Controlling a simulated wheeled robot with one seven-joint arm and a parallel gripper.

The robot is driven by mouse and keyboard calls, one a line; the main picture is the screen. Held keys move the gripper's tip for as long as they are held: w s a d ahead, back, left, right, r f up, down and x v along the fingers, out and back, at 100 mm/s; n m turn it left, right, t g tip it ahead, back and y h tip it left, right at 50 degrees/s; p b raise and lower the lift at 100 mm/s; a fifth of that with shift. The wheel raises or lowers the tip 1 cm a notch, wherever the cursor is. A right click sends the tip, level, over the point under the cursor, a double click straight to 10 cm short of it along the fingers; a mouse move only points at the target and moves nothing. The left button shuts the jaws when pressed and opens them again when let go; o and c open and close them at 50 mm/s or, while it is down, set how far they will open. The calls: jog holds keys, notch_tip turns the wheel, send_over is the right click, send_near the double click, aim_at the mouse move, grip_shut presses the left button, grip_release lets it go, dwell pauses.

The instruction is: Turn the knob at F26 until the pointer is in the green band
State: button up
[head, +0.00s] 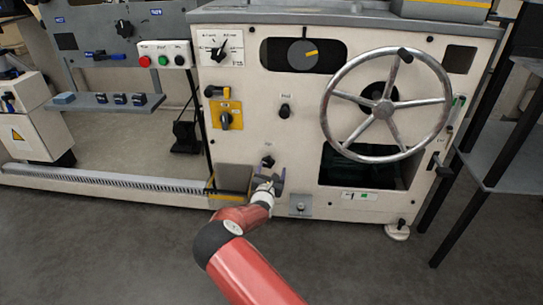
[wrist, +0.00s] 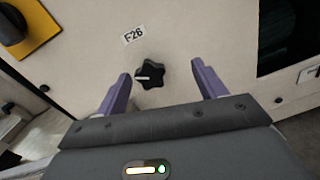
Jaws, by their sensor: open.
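The black lobed knob (wrist: 151,74) sits on the cream panel just below the F26 label (wrist: 134,34), with a pale mark on its left side. It also shows in the head view (head: 268,161), small and just above my gripper (head: 270,183). In the wrist view my gripper (wrist: 161,70) has its two purple fingers apart, one on each side of the knob. The fingers look clear of it and hold nothing. A small white strip (head: 372,196) with a dark mark and a green patch is at the lower right; its pointer is too small to read.
A large spoked handwheel (head: 385,109) stands out from the panel at upper right. A yellow-plated switch (head: 226,115) is above left of the knob. A low rail (head: 110,184) runs left along the floor. A dark shelf rack (head: 495,150) stands at right.

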aim_at(268, 163)
jog(key=shift+n+y, duration=0.7)
jog(key=shift+n, duration=0.1)
jog(key=shift+w+a+f+b, duration=0.2)
jog(key=shift+w+a+f, duration=0.1)
jog(key=shift+w, duration=1)
jog(key=shift+w+a+f+b, duration=0.25)
jog(key=shift+w+a, duration=0.1)
jog(key=shift+w, duration=0.9)
jog(key=shift+w+a+f+b, duration=0.2)
jog(key=shift+w+a+f, duration=0.1)
jog(key=shift+w, duration=1)
jog(key=shift+c, duration=0.4)
jog(key=c, duration=0.9)
